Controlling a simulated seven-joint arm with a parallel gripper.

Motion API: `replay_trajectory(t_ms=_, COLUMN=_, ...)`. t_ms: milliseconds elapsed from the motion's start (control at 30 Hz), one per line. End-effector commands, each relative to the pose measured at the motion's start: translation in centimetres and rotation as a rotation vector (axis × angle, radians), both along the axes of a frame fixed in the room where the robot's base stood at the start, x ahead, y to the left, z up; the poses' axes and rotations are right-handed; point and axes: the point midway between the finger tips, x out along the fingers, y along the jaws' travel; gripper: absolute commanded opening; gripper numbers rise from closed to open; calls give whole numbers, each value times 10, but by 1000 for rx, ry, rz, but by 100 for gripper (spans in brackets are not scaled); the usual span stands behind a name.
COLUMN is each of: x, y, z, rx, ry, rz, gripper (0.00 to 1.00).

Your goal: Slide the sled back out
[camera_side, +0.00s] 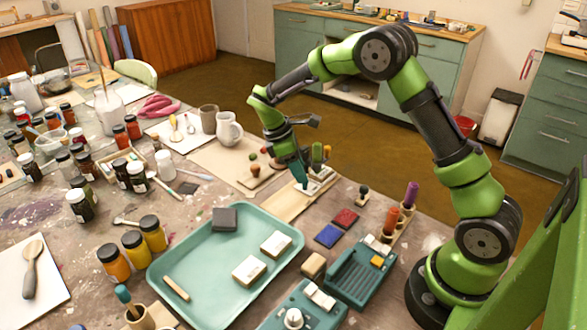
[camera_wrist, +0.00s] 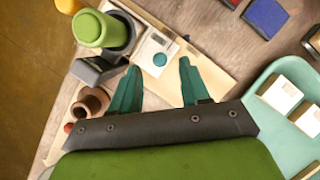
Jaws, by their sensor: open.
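The sled appears to be a small pale block with a round teal knob (camera_wrist: 160,59), seen in the wrist view on a light wooden board (camera_wrist: 207,62). In the side view the pale block (camera_side: 321,186) is partly hidden by my gripper (camera_side: 303,182). My gripper (camera_wrist: 159,68) is open, with its teal fingers on either side of the knob and nothing held. I cannot tell whether a finger touches it. A green-handled dark press (camera_wrist: 97,29) stands just left of the block in the wrist view.
A brown ring-like piece (camera_wrist: 92,101) sits close to my left finger in the wrist view.

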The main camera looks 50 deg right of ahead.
Motion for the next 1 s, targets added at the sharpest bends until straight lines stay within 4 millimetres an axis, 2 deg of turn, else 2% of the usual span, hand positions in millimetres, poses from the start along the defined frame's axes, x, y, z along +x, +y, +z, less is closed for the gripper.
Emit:
replay_trajectory(t_ms=200, x=-7, y=-7, z=-22, rx=0, ry=2, rz=-2, gripper=46)
replay_trajectory(t_ms=567, x=-7, y=-8, z=-25, rx=0, ry=0, rz=-1, gripper=44)
replay_trajectory(t_ms=833, x=-7, y=-7, z=-25, rx=0, ry=0, rz=0, gripper=3)
replay_trajectory(t_ms=867, x=-7, y=-7, z=-25, rx=0, ry=0, rz=0, gripper=0)
replay_trajectory(t_ms=1000, x=-7, y=-8, z=-25, rx=0, ry=0, rz=0, gripper=0)
